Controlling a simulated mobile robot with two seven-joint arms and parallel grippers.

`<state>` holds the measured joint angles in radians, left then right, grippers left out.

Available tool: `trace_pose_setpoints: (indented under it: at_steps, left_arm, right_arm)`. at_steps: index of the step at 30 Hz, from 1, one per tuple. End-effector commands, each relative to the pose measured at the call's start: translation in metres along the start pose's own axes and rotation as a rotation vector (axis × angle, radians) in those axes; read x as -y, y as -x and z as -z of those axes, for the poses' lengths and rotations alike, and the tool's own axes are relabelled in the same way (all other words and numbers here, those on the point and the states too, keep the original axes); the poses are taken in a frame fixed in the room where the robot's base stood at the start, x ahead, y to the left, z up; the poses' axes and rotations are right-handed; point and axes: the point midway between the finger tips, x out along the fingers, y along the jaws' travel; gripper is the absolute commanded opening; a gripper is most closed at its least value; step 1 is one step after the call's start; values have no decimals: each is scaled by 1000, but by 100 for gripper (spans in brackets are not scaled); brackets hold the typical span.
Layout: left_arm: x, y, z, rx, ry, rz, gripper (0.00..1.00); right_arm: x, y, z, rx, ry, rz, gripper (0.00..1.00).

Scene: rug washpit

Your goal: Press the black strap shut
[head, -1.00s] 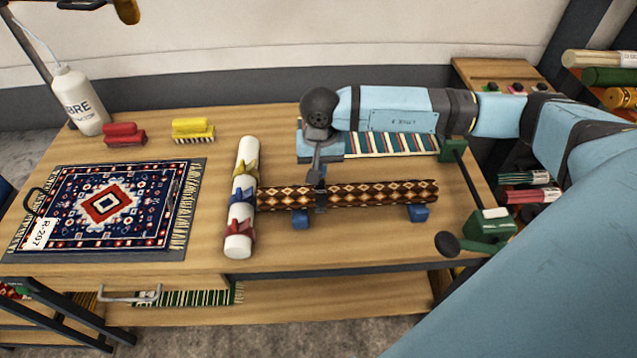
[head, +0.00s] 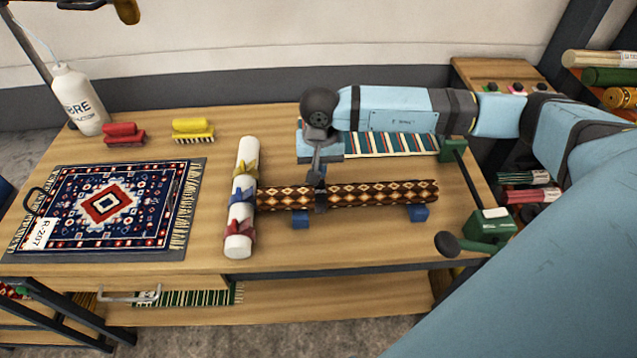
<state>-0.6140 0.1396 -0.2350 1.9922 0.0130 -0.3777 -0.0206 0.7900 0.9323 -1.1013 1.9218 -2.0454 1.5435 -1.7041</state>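A rolled rug (head: 385,194) with a brown diamond pattern lies across blue supports on the wooden bench. A black strap (head: 321,199) goes around the roll left of its middle. My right gripper (head: 318,177) comes down from above and its tip is at the top of the roll, at the strap. Its fingers are small and dark against the strap, so I cannot tell whether they are open or shut, or whether the strap is closed. My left gripper is not in view.
A blue patterned rug (head: 105,205) lies at the left. Brushes (head: 192,127) and a white bottle (head: 78,98) are at the back left. A green clamp-like device (head: 488,226) is at the right.

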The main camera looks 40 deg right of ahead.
Motion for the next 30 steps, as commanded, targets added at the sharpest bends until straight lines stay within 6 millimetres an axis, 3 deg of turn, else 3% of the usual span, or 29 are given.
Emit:
trace_pose_setpoints:
  at_steps: [30]
  left_arm:
    - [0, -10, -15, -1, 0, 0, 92]
  right_arm:
    - [0, -19, 0, 0, 0, 0, 0]
